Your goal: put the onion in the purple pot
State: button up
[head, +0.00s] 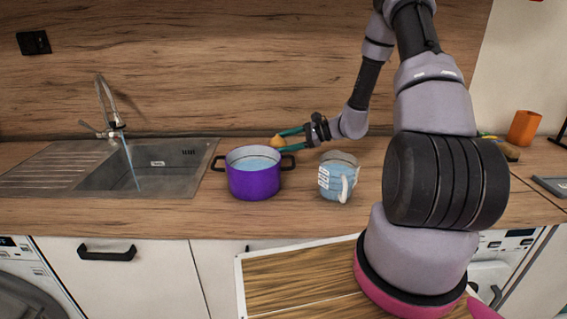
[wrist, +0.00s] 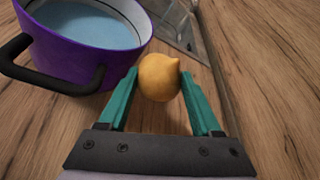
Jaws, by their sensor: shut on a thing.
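The onion (wrist: 159,77) is round and yellow-orange. My gripper (wrist: 160,85) has its green fingers shut on it, one on each side. In the head view the onion (head: 278,141) is held at the tips of my gripper (head: 288,136), behind and to the right of the pot's opening, not over it. The purple pot (head: 253,183) stands upright on the wooden counter with black side handles and a pale blue inside. In the wrist view the pot (wrist: 75,62) is at the upper left, apart from the onion.
A metal sink (head: 150,166) with a running tap (head: 113,125) is on the left. An orange container (head: 523,128) stands far right. The wooden splashback (head: 220,70) rises close behind.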

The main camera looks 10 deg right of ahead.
notch_tip(320, 180, down, 7)
jog(key=shift+f, duration=0.15)
jog(key=shift+f, duration=0.1)
dwell(0.3)
jog(key=o, duration=1.2)
